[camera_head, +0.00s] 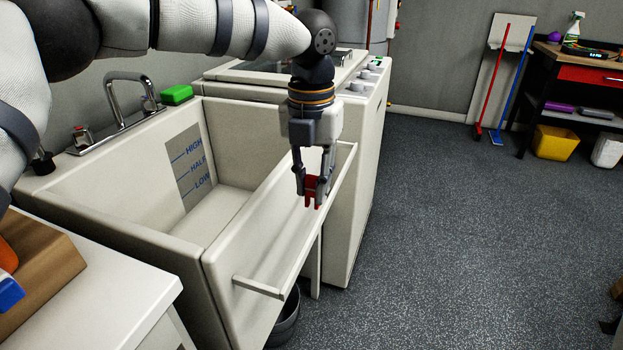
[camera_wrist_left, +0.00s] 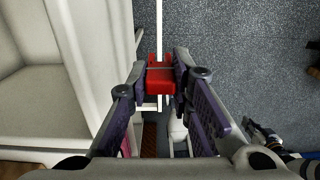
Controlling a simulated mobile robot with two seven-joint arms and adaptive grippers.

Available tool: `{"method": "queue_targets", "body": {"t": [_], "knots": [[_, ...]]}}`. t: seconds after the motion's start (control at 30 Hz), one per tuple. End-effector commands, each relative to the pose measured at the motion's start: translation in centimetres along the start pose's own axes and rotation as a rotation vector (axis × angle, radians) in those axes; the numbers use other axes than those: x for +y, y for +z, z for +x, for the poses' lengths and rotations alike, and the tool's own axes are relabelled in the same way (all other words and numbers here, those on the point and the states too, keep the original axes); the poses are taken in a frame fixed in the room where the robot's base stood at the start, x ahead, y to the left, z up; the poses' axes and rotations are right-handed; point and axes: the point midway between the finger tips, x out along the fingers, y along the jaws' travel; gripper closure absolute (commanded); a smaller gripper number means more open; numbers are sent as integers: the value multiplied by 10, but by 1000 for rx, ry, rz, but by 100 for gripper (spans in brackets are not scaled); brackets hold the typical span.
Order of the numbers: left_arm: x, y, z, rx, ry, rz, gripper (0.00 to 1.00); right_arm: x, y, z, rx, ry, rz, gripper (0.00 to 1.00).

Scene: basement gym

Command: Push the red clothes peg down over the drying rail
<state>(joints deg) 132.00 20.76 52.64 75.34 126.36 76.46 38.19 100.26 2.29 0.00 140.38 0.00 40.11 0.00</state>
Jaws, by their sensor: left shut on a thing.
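The red clothes peg (camera_head: 312,187) is held between the fingertips of my left gripper (camera_head: 313,183), its forked end pointing down. In the left wrist view the red peg (camera_wrist_left: 160,77) sits between both finger pads of the left gripper (camera_wrist_left: 160,76). The white drying rail (camera_head: 283,286) runs along the front of the sink, held out by a short bracket. In the wrist view the rail (camera_wrist_left: 159,30) runs in line with the peg, which covers part of it. The prongs are close to the rail; I cannot tell if they touch or straddle it.
The deep white sink (camera_head: 214,256) stands behind the rail, with a tap (camera_head: 120,90) and green sponge (camera_head: 177,94). A white appliance (camera_head: 364,140) stands beyond it. A dark bucket (camera_head: 286,322) is under the rail.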

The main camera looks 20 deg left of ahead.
Motion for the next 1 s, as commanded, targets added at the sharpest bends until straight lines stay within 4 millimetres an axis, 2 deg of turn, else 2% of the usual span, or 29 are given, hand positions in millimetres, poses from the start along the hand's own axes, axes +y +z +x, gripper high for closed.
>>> {"method": "queue_targets", "body": {"t": [1.0], "knots": [[1, -1, 70, 7, 0, 0, 91, 0, 2, 2, -7, 0, 0, 84]]}}
